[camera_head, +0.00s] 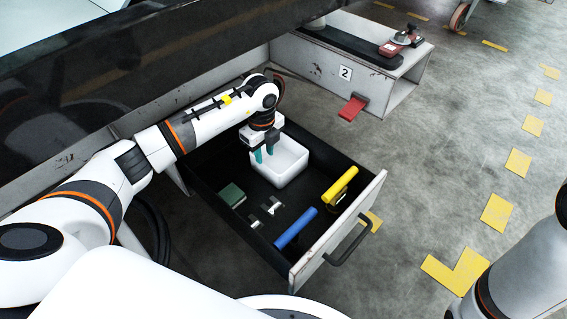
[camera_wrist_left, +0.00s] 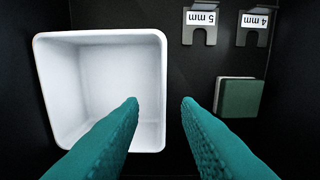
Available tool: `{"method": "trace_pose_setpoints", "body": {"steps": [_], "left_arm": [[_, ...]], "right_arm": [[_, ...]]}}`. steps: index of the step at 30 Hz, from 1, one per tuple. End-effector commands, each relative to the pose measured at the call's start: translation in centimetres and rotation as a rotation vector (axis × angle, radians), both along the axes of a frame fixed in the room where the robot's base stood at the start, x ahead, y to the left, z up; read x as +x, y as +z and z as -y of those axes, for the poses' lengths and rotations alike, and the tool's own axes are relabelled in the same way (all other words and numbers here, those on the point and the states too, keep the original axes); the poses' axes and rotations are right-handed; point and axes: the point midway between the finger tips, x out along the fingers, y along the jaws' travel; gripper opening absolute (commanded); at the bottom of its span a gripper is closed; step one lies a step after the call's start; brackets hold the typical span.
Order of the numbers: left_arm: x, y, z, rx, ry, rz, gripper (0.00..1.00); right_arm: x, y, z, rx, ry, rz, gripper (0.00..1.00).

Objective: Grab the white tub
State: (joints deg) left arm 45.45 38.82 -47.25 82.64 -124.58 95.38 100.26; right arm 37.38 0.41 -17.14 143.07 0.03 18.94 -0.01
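The white tub (camera_head: 290,166) is a square, open, empty box standing in the back of an open dark drawer (camera_head: 262,242). My left gripper (camera_head: 264,153) is above the drawer at the tub's left side, its teal fingers pointing down. In the left wrist view the tub (camera_wrist_left: 60,95) fills the left half. Whether a finger touches the tub cannot be told. My right gripper is out of view.
The drawer also holds a green block (camera_head: 231,194), two small metal pieces labelled 5 mm (camera_wrist_left: 201,18) and 4 mm (camera_wrist_left: 255,20), a blue cylinder (camera_head: 296,228) and a yellow object (camera_head: 340,186). The drawer front has a dark handle (camera_head: 350,246). A dark panel overhangs behind.

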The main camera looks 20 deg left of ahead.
Motion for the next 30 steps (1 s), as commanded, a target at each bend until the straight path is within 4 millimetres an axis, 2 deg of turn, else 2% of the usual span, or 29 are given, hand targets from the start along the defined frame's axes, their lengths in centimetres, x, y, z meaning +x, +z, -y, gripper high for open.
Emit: {"method": "trace_pose_setpoints", "body": {"steps": [1, 5, 8, 15, 24, 30], "left_arm": [[0.0, -0.7, 0.0, -0.001, 0.000, 0.001, 0.30], [0.0, -1.3, 0.0, -0.003, -0.001, 0.001, 0.30], [-0.2, -2.5, -0.1, -0.003, -0.002, 0.001, 0.30], [-0.4, -5.6, -0.2, -0.004, -0.003, 0.001, 0.30], [-0.3, -5.7, -0.2, -0.005, -0.003, 0.002, 0.30], [-0.3, -5.7, -0.2, -0.005, -0.004, 0.002, 0.00]], "right_arm": [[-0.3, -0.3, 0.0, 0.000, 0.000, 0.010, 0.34], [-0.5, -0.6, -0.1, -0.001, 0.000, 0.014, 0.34], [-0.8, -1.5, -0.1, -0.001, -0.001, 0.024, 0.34], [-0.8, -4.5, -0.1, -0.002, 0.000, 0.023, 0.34], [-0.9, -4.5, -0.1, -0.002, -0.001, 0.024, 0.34], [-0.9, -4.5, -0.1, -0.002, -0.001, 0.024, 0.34]]}}
